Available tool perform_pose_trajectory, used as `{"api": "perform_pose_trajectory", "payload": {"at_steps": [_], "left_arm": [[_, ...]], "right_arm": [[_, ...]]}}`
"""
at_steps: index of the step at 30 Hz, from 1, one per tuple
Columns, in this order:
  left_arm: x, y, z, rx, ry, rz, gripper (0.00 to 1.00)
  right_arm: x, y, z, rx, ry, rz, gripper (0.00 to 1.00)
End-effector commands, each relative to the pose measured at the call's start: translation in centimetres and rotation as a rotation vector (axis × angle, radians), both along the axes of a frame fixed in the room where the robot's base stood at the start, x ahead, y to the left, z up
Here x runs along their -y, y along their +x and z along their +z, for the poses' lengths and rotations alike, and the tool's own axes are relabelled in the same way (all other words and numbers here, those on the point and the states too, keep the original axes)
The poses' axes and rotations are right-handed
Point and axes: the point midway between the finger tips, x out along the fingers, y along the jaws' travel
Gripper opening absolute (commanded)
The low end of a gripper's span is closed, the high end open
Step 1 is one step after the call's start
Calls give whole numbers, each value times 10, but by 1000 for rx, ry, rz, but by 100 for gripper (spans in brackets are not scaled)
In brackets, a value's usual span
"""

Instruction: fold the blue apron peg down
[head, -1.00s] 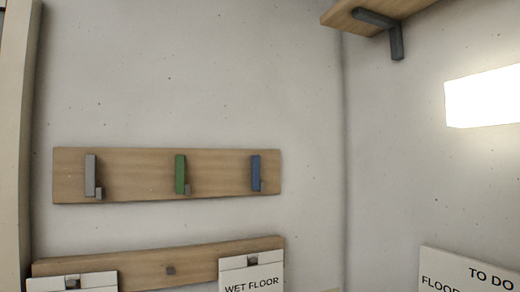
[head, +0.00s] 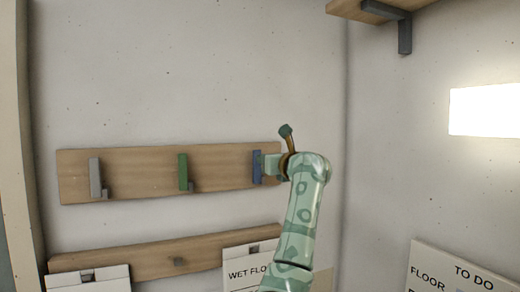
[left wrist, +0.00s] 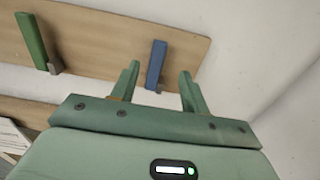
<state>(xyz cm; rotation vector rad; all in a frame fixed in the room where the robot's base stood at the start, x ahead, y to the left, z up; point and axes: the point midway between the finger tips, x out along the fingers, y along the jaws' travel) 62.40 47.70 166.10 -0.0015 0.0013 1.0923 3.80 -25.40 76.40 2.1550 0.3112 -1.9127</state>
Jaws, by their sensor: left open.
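The blue peg (head: 256,167) stands upright at the right end of the upper wooden peg board (head: 135,165). My left gripper (head: 268,165) is just to the right of the blue peg in the head view, and partly hides the board's right end. In the left wrist view the blue peg (left wrist: 156,64) shows upright between the two open fingers of my left gripper (left wrist: 160,82), a little beyond them. I cannot tell whether a finger touches it. My right gripper is not in view.
A green peg (head: 183,172) and a grey peg (head: 96,178) stand upright further left on the same board. Below is a second wooden rail (head: 150,265) with white signs, one reading WET FLOOR (head: 245,272). A bracketed shelf (head: 350,9) is at upper right.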

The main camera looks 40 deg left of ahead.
Motion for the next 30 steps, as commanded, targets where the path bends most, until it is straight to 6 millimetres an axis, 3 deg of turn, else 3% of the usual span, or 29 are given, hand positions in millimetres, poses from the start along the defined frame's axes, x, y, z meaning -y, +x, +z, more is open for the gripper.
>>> {"api": "perform_pose_trajectory", "payload": {"at_steps": [3,9,15,24,29,30], "left_arm": [[-29,13,6,-5,1,5,45],[-62,32,4,-3,3,2,45],[-75,39,1,-1,2,1,45],[-77,40,0,0,1,0,45],[-76,40,0,0,1,0,4],[-76,40,0,0,1,0,0]], "right_arm": [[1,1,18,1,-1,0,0],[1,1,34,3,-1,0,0],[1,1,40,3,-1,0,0],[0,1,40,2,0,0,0],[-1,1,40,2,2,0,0],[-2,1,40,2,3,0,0]]}}
